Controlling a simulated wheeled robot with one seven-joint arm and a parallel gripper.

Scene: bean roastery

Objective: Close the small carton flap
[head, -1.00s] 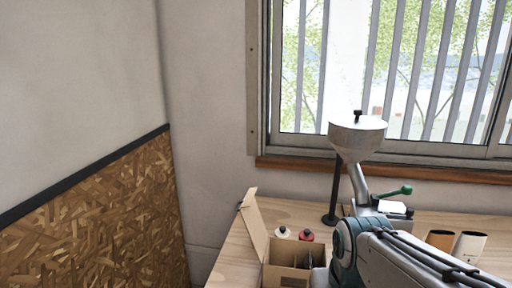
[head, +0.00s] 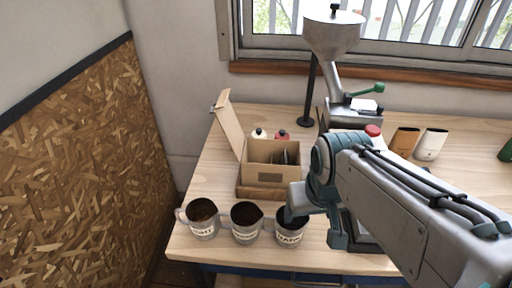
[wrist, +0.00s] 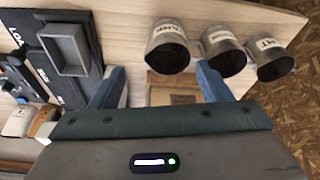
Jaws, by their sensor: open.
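A small brown carton (head: 274,174) stands on the wooden table, its top open. Its tall flap (head: 230,126) stands up and leans outward on the carton's left side. Something dark stands inside the carton. My gripper (head: 318,216) is in front and to the right of the carton, close to the cups, apart from the flap. In the wrist view my gripper (wrist: 160,88) has its two blue fingers wide apart with nothing held between them. A brown piece, probably part of the carton (wrist: 174,96), shows between the fingers there; the flap cannot be made out.
Three labelled metal cups (head: 245,222) of dark contents line the front edge. A white-capped bottle (head: 259,134) and red-capped bottle (head: 282,135) stand behind the carton. A grinder (head: 333,40) stands at the back. The wrist view shows a grey tray (wrist: 68,50) on a black mat.

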